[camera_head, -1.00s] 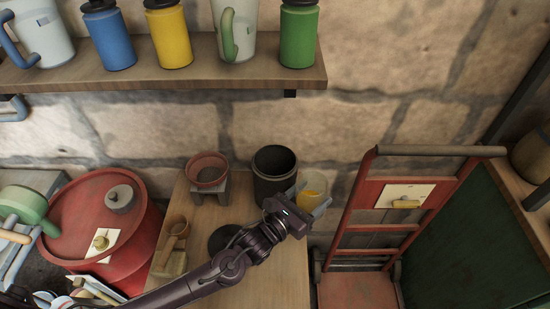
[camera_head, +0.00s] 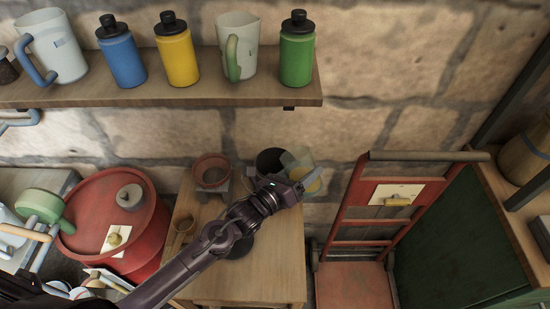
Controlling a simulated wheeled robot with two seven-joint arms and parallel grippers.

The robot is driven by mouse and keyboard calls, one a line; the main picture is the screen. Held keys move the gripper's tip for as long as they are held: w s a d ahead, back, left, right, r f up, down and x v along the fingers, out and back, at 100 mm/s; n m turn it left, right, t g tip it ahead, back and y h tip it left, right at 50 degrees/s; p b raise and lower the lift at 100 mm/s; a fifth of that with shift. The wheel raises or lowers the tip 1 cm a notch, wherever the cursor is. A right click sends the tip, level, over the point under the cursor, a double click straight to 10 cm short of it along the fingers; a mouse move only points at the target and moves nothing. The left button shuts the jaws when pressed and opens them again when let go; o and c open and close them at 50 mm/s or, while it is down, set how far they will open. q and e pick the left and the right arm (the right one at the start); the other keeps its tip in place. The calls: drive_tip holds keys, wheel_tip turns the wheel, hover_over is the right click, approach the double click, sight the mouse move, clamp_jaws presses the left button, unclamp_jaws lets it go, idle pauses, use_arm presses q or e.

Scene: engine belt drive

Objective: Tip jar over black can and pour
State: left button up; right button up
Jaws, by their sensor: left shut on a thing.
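A black can (camera_head: 268,159) stands at the back of the wooden table, partly hidden behind my left gripper. My left gripper (camera_head: 297,188) reaches in from the lower left and is shut on a clear jar with yellow contents (camera_head: 313,182). The jar is at the can's right side, near its rim. It seems to lean with its upper end toward the can; whether its mouth is over the opening I cannot tell. I see no stream of contents. My right gripper is not in view.
A red pot (camera_head: 211,169) on a small stand is left of the can. A red drum (camera_head: 98,200) stands left of the table (camera_head: 255,285), and a red hand truck (camera_head: 350,230) stands right of it. A shelf (camera_head: 180,93) with bottles and pitchers hangs above.

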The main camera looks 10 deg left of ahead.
sight(304, 152)
use_arm(q)
drive_tip(key=shift+w+a+r+n+p, duration=0.1)
drive_tip(key=shift+a+r+n+p, duration=0.2)
drive_tip(key=shift+r+n, duration=0.25)
drive_tip(key=shift+r+n+p, duration=0.25)
drive_tip(key=shift+n+p, duration=0.15)
drive_tip(key=shift+n, duration=0.05)
drive_tip(key=shift+w, duration=0.15)
drive_tip(key=shift+n, duration=0.3)
drive_tip(key=shift+a+r, duration=0.1)
drive_tip(key=shift+r, duration=0.05)
drive_tip(key=shift+n+p, duration=0.3)
drive_tip(key=shift+n, duration=0.1)
drive_tip(key=shift+f+n+p, duration=0.2)
drive_tip(key=shift+f+n, duration=0.1)
drive_tip(key=shift+n, duration=0.4)
drive_tip(key=shift+f+n+p, duration=0.15)
drive_tip(key=shift+f+n, duration=0.1)
drive_tip(key=shift+n, duration=0.45)
drive_tip(key=shift+a+r+n+p, duration=0.1)
drive_tip(key=shift+r+n+p, duration=0.45)
drive_tip(key=shift+n, duration=0.35)
drive_tip(key=shift+w+a+r+n+p, duration=0.45)
drive_tip(key=shift+a+n, duration=0.15)
drive_tip(key=shift+n, duration=0.3)
idle(0.5)
